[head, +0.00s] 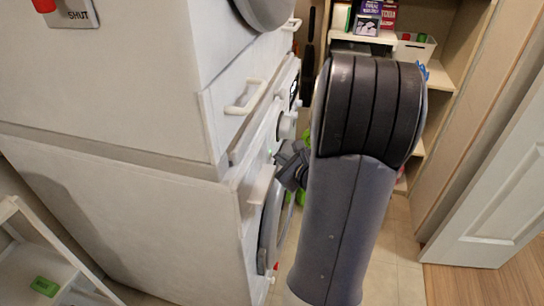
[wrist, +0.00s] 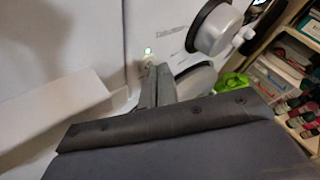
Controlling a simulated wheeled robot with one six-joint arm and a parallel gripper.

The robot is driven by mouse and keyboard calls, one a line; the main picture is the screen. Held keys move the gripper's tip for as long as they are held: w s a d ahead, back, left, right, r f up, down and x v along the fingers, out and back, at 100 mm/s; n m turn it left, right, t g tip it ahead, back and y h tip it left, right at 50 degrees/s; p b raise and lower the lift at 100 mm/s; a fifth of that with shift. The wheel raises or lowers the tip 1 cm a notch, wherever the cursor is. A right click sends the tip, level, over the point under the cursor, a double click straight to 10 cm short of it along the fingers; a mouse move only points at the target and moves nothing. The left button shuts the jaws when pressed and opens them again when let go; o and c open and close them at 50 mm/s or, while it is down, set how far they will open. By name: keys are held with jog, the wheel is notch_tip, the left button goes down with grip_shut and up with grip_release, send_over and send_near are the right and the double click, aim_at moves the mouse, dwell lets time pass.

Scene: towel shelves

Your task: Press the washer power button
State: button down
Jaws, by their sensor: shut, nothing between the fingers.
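The white washer (head: 130,225) is the lower of two stacked white machines at the left of the head view, its round door (head: 270,225) on the front. A small green-lit button or light (wrist: 148,50) shows on its panel in the wrist view. My gripper (wrist: 156,72) is shut and empty, its fingertips just below the green light, at or very near the panel; I cannot tell whether they touch it. In the head view my gripper (head: 291,160) is beside the washer front, partly hidden by my arm.
A dark-rimmed white knob (wrist: 212,28) is right of the light. A white drawer front (wrist: 45,125) juts out at left. Shelves (head: 440,75) with boxes stand behind my arm. A white door (head: 490,205) is at right. Tiled floor (head: 397,265) is free beside my arm.

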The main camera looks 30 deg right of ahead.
jog(key=shift+w+a+r, duration=0.15)
jog(key=shift+w+r, duration=0.05)
jog(key=shift+w, duration=0.05)
dwell(0.7)
jog(key=shift+s+f, duration=0.1)
jog(key=shift+s, duration=0.15)
dwell(0.3)
jog(key=shift+s+d+f, duration=0.1)
jog(key=shift+s+d, duration=1.75)
jog(key=shift+s, duration=0.2)
dwell(0.8)
